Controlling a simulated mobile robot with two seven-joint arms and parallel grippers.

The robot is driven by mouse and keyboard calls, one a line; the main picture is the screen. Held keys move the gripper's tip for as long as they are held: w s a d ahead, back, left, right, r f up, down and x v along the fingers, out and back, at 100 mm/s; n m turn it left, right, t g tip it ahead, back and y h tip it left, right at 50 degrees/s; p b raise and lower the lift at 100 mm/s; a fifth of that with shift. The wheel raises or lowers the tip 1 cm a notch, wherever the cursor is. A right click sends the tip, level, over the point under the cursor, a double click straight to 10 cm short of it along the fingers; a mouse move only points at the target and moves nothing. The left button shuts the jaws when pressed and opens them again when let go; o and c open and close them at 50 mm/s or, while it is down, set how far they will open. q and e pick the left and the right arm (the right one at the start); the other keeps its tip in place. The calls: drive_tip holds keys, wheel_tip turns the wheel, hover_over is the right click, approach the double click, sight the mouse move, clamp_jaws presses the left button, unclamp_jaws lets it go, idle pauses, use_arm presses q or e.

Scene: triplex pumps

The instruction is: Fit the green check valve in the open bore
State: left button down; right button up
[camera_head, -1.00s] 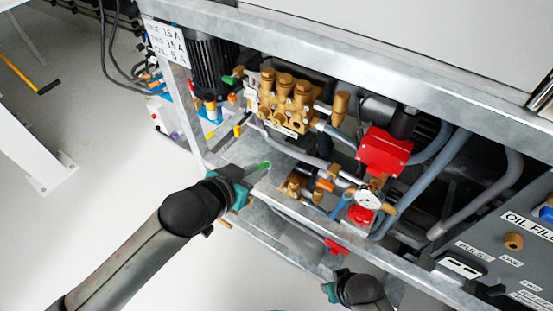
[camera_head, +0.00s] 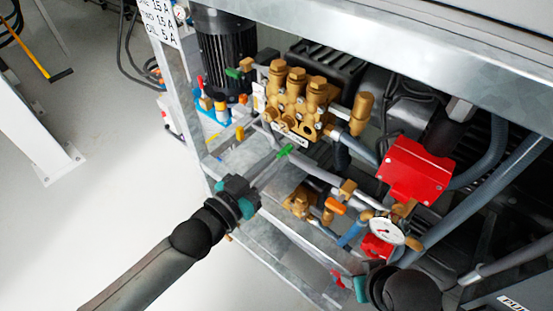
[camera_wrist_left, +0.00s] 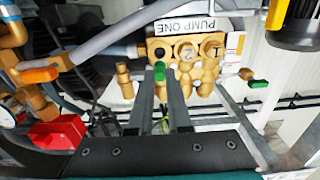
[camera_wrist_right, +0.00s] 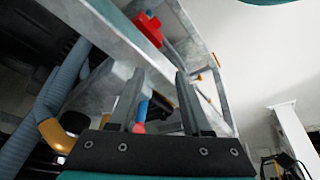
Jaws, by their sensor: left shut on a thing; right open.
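The green check valve (camera_head: 285,151) is at the tips of my left gripper (camera_head: 279,156), which is shut on it. In the left wrist view the green check valve (camera_wrist_left: 159,72) sits between the fingertips, just below the brass pump (camera_wrist_left: 188,70) labelled PUMP ONE. The pump face has bores marked 1 and 2. The dark open bore (camera_wrist_left: 160,50) is left of the 2, just above the valve. The valve looks apart from the pump; the exact gap is unclear. The brass pump also shows in the head view (camera_head: 300,95). My right gripper (camera_wrist_right: 160,74) is open and empty.
A metal frame surrounds the pump. A red box (camera_head: 415,170), a pressure gauge (camera_head: 387,231) and grey hoses lie to its right. A pipe with an orange handle (camera_wrist_left: 40,75) is left of my left gripper. A green-handled fitting (camera_head: 233,73) is beside the pump.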

sight(284, 153)
use_arm(q)
drive_tip(key=shift+b+x, duration=0.7)
drive_tip(key=shift+x, duration=0.5)
drive_tip(key=shift+w+d+b, duration=0.35)
drive_tip(key=shift+w+d, duration=0.05)
drive_tip(key=shift+w, duration=0.2)
drive_tip(key=shift+w+d, duration=0.35)
drive_tip(key=shift+w, duration=0.05)
use_arm(e)
drive_tip(key=shift+w+a+r+t+y, duration=0.15)
drive_tip(key=shift+w+a+r+t, duration=0.15)
drive_tip(key=shift+r, duration=0.2)
drive_tip(key=shift+w+a+r+t+y, duration=0.15)
drive_tip(key=shift+a+r+t, duration=0.15)
drive_tip(key=shift+r, duration=0.15)
drive_tip(key=shift+w+a+r+t+y, duration=0.1)
drive_tip(key=shift+w+a+r+t, duration=0.2)
drive_tip(key=shift+r, duration=0.2)
use_arm(q)
drive_tip(key=shift+p, duration=0.55)
use_arm(e)
drive_tip(key=shift+r, duration=0.8)
use_arm(q)
drive_tip(key=shift+b+x, duration=0.4)
drive_tip(key=shift+x, duration=1.4)
use_arm(e)
drive_tip(key=shift+f, duration=0.4)
use_arm(q)
drive_tip(key=shift+f, duration=0.1)
